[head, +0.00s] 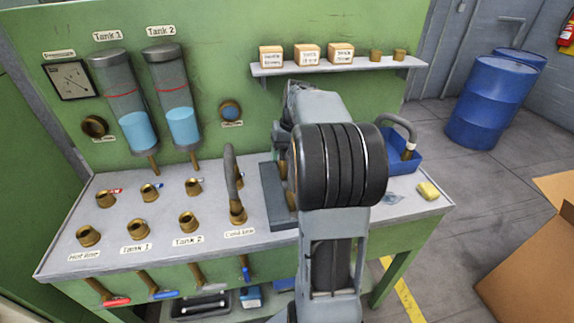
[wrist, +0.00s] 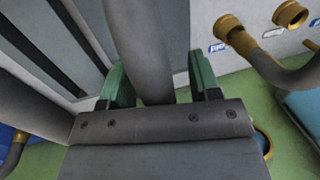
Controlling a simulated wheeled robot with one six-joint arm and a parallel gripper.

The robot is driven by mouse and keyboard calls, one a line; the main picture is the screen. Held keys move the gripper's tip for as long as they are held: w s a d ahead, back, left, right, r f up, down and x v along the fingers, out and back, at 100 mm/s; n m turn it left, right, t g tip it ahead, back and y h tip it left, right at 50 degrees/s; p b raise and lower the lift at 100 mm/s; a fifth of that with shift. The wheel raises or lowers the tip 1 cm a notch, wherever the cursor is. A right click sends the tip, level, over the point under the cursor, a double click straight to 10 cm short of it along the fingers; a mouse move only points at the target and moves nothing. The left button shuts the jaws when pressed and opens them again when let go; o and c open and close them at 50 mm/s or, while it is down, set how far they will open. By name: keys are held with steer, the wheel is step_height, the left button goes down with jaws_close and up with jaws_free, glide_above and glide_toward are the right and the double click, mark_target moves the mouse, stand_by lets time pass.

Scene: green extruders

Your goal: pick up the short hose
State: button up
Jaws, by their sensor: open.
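In the head view, a grey curved hose (head: 230,165) with a brass end stands at the cold line fitting. A second grey arched hose (head: 402,124) with a brass end is in the blue bin (head: 405,164) at the right. I cannot tell which is the short hose. In the wrist view, my gripper (wrist: 160,85) is open, its green fingers on either side of a grey hose (wrist: 137,40). A gap shows at the right finger; I cannot tell whether the left one touches. My arm hides the gripper in the head view.
Brass fittings (head: 189,221) stand in rows on the bench (head: 65,243). Two tanks (head: 181,124) hang on the green backboard, and a shelf (head: 355,66) holds small boxes. A yellow sponge (head: 428,191) lies at the bench's right. A cardboard box (head: 530,265) stands on the floor.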

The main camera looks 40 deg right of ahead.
jaws_close()
stand_by(0.4)
steer(key=shift+r, duration=0.1)
